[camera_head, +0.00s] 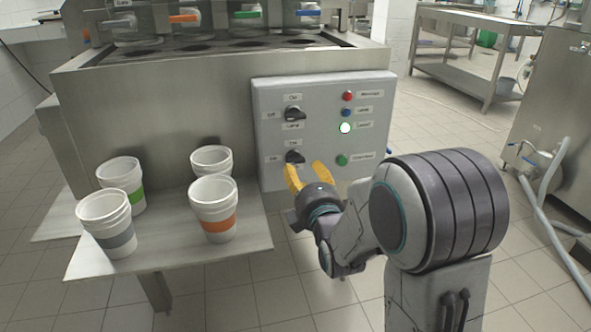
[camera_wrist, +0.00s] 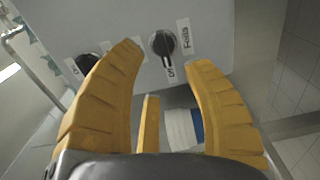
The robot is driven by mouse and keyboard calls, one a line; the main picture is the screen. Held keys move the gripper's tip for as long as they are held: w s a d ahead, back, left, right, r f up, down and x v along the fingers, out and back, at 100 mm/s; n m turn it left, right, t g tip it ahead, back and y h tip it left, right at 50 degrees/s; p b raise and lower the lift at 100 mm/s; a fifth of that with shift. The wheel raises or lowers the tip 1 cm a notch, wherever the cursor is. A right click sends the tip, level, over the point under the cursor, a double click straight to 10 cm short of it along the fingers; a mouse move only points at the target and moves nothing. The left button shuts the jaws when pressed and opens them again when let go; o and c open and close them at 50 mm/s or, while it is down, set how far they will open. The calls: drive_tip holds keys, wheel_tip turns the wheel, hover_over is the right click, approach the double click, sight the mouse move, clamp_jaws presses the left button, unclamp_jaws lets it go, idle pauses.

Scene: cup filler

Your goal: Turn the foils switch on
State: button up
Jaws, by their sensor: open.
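The foils switch is a black rotary knob (camera_wrist: 163,43) on a grey control panel (camera_head: 355,87). In the wrist view a "Foils" label stands beside it and an "Off" label by one end of its handle, which lies in line with that label. In the head view it is the lower knob (camera_head: 294,157); its lower edge is close to my yellow fingers. My gripper (camera_head: 305,168) is open and empty in front of it. In the wrist view the knob shows between and just beyond the two fingertips (camera_wrist: 166,54); no contact is visible.
An upper knob (camera_head: 294,114) sits above the foils switch. Several cups, one with an orange band (camera_head: 214,208), stand on the metal shelf (camera_head: 170,262) to the left.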

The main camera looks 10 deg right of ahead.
sight(297, 161)
drive_tip(key=shift+w+b, duration=0.5)
drive_tip(key=shift+w, duration=3.1)
drive_tip(key=shift+c, duration=0.4)
clamp_jaws()
